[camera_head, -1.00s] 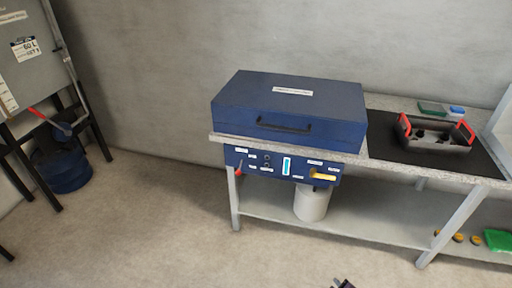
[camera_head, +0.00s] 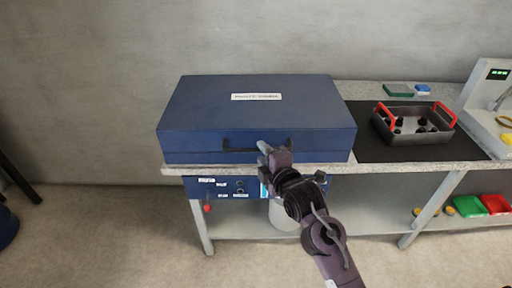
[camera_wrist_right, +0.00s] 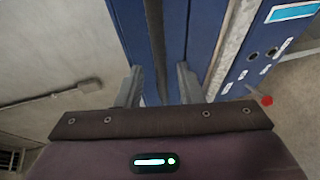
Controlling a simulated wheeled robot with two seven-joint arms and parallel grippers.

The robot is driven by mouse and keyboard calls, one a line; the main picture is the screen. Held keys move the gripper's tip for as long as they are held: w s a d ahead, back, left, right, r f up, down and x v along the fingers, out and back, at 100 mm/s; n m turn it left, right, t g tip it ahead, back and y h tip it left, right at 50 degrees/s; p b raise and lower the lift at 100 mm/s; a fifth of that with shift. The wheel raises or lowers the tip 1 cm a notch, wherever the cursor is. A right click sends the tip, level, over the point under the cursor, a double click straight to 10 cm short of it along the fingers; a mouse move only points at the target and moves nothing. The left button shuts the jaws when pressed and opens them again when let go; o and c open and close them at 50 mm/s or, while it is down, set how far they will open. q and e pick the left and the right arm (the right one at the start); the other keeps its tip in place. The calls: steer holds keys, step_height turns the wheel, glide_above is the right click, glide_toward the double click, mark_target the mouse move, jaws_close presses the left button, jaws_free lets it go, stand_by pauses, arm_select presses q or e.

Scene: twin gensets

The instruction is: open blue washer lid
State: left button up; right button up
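The blue washer (camera_head: 250,105) sits on the bench with its lid down and a white label on top. Its dark bar handle (camera_head: 238,147) runs along the front of the lid. My right gripper (camera_head: 266,148) is at the right part of this handle. In the right wrist view the dark handle bar (camera_wrist_right: 155,40) runs between the two spread fingers of the gripper (camera_wrist_right: 158,85), with a gap on each side. Whether the bar lies fully between the fingertips is hard to tell. My left gripper is not in view.
A blue control panel (camera_head: 230,187) sits under the bench top, partly hidden by my right arm. A grey tray with red handles (camera_head: 414,123) stands on a dark mat (camera_head: 372,148) to the right. A white device with a display (camera_head: 488,105) stands at the far right.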

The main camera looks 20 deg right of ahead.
mark_target(259, 151)
steer(key=x, duration=0.2)
steer(key=shift+w+a+f, duration=0.1)
steer(key=shift+w, duration=0.5)
jaws_close()
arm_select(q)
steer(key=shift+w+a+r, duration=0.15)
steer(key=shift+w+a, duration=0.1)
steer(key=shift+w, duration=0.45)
arm_select(e)
steer(key=shift+f, duration=0.1)
